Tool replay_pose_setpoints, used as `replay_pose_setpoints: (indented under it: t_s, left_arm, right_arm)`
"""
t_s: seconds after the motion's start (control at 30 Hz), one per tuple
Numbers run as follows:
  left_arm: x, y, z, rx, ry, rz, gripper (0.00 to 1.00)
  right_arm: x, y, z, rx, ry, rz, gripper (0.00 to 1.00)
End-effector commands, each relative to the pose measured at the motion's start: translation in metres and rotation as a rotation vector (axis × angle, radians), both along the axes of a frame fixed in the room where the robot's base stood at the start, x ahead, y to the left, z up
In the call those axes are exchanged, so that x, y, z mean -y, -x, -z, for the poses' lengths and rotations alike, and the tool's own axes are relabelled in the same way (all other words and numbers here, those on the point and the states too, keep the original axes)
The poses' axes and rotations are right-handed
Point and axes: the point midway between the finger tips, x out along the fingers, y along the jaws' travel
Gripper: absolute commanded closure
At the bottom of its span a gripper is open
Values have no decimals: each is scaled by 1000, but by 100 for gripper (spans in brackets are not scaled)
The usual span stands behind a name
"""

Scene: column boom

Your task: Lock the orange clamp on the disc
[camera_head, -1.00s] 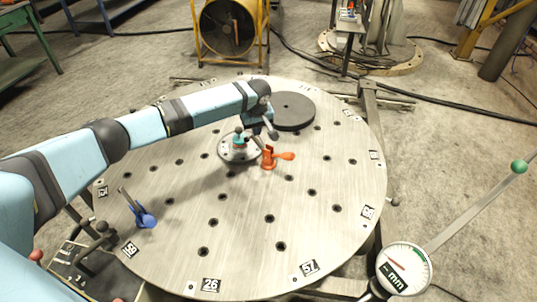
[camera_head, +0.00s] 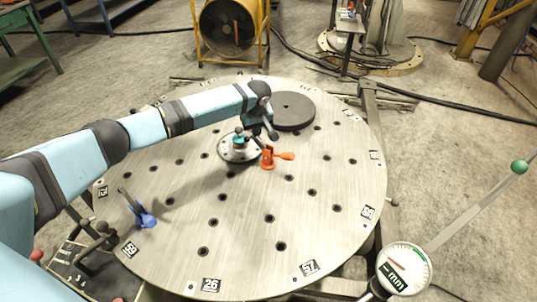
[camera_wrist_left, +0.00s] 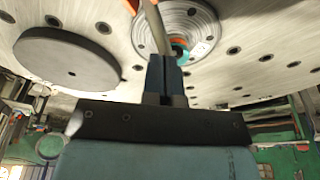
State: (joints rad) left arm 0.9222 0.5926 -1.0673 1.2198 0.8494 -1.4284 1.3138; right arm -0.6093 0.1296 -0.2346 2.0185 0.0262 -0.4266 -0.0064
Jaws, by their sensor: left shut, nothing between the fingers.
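The orange clamp (camera_head: 268,160) stands on the large round metal disc (camera_head: 230,235), just right of the central hub. Its orange handle sticks out to the right, low and roughly level. My left gripper (camera_head: 274,134) is shut and empty, just behind and above the clamp. Its fingers (camera_wrist_left: 163,62) also show in the wrist view; I cannot tell whether they touch the bar. My right gripper is not in view.
A central hub (camera_head: 228,152) with a teal knob stands close left of the clamp. A dark round plate (camera_head: 296,110) lies behind my gripper. A blue clamp (camera_head: 147,219) with its lever raised is at the left. A dial gauge (camera_head: 403,268) stands front right. The disc's front is clear.

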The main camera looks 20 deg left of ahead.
Motion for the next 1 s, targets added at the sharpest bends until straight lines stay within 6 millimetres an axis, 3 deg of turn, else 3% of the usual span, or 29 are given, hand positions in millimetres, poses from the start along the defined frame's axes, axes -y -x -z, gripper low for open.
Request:
replay_pose_setpoints:
  t_s: [1.0]
  left_arm:
    - [-6,1,37,-4,1,0,100]
  right_arm:
    - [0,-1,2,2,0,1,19]
